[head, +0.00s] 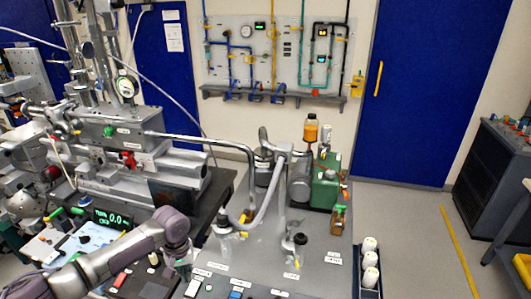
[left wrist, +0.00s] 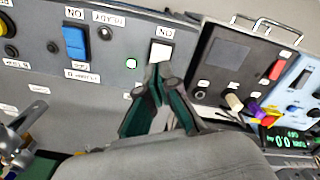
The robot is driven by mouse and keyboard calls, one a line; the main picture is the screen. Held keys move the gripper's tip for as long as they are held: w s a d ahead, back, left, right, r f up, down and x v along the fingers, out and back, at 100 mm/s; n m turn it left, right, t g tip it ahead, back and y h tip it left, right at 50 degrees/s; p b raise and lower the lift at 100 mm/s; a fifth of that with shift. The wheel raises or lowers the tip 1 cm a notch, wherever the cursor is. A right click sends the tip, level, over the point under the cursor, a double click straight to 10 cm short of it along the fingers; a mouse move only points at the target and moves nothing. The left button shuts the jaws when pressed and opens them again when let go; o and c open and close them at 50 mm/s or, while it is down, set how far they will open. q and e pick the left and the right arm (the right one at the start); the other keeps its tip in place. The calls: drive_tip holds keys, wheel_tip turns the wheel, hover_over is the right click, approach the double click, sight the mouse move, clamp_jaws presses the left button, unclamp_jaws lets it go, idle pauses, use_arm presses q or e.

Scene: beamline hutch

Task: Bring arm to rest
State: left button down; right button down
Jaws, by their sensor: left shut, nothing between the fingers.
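My left arm (head: 130,255) reaches in from the lower left in the head view. Its gripper (head: 183,266) is over the front edge of the grey bench, beside the control panel, and is partly hard to make out there. In the left wrist view the left gripper (left wrist: 158,72) has its green-sided fingers together, with nothing between them. Its tips are just below a white rocker switch (left wrist: 160,52) marked ON; I cannot tell whether they touch the panel. My right gripper is not in view.
Pumps and bent pipes (head: 270,190) crowd the bench. Floor (head: 410,230) at right is clear.

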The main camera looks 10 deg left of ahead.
use_arm(q)
drive_tip(key=s+d+f+m+t+h, duration=0.25)
drive_tip(key=s+d+m, duration=0.45)
drive_tip(key=s+d, duration=1)
drive_tip(key=s+a+r+t+y, duration=0.1)
drive_tip(key=s+a+r, duration=0.1)
drive_tip(key=s+r, duration=0.15)
drive_tip(key=s+a+r+y, duration=0.1)
drive_tip(key=s+a+r, duration=0.15)
drive_tip(key=s, duration=0.25)
wheel_tip(320, 180, down, 35)
drive_tip(key=s+g+b, duration=0.1)
drive_tip(key=s+b, duration=0.1)
drive_tip(key=b, duration=0.6)
drive_tip(key=s+a+f+b, duration=0.2)
drive_tip(key=s+f+b, duration=0.1)
drive_tip(key=s+f, duration=0.5)
drive_tip(key=s+a+f+g+b, duration=0.1)
drive_tip(key=s+f+b, duration=0.2)
drive_tip(key=s+f, duration=0.5)
wheel_tip(320, 180, down, 6)
drive_tip(key=shift+s+a+f, duration=0.1)
drive_tip(key=shift+s+a, duration=0.3)
